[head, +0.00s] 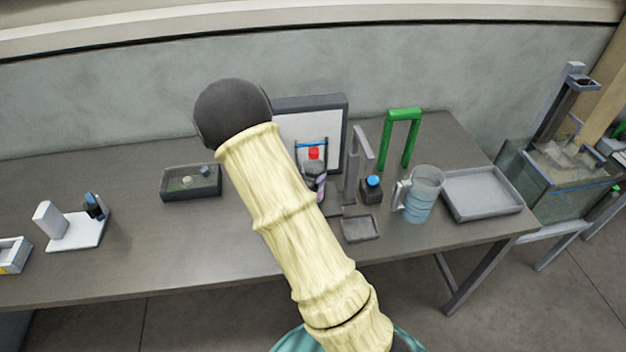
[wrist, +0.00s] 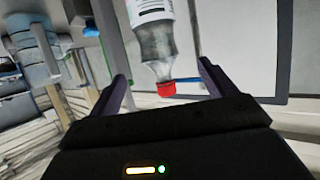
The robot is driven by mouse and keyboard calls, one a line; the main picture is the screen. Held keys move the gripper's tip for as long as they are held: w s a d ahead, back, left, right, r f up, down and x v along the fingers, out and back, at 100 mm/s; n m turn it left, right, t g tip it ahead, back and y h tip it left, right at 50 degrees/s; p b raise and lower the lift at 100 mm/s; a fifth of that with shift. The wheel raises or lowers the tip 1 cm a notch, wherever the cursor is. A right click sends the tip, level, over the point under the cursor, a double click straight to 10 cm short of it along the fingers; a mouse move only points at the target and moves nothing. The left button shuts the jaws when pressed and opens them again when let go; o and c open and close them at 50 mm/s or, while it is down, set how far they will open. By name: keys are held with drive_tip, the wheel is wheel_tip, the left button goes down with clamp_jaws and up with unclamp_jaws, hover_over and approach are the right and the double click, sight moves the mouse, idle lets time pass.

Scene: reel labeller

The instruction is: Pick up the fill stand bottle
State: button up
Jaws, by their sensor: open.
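A bottle with a red cap (head: 313,153) stands in front of a white panel in the head view, partly hidden by my arm. In the wrist view this bottle (wrist: 155,40) shows upside down, with a clear grey body, a white label and its red cap toward my gripper. My gripper (wrist: 162,74) is open, with one dark purple finger on each side of the cap region. I cannot tell how far the bottle is from the fingers. In the head view my gripper is mostly hidden. A dark bottle with a blue cap (head: 371,189) stands beside a grey stand (head: 352,172).
A white panel in a dark frame (head: 336,108) stands behind the red-capped bottle. A green arch (head: 405,115), a clear jug (head: 422,195) and a grey tray (head: 482,206) are to the right. A dark box (head: 178,190) is left.

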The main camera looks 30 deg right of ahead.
sight(312, 170)
drive_tip(key=shift+s+p+x, duration=0.2)
drive_tip(key=shift+p+x, duration=0.15)
drive_tip(key=shift+x, duration=1.6)
drive_tip(key=shift+d, duration=0.15)
drive_tip(key=p+x, duration=0.1)
drive_tip(key=x, duration=0.2)
drive_tip(key=p+x, duration=0.1)
drive_tip(key=shift+w+d+r+p, duration=0.1)
drive_tip(key=shift+w+r+p, duration=0.2)
drive_tip(key=shift+w+p, duration=0.1)
drive_tip(key=shift+w+d+f, duration=0.25)
drive_tip(key=shift+c, duration=0.3)
drive_tip(key=shift+r, duration=0.1)
clamp_jaws()
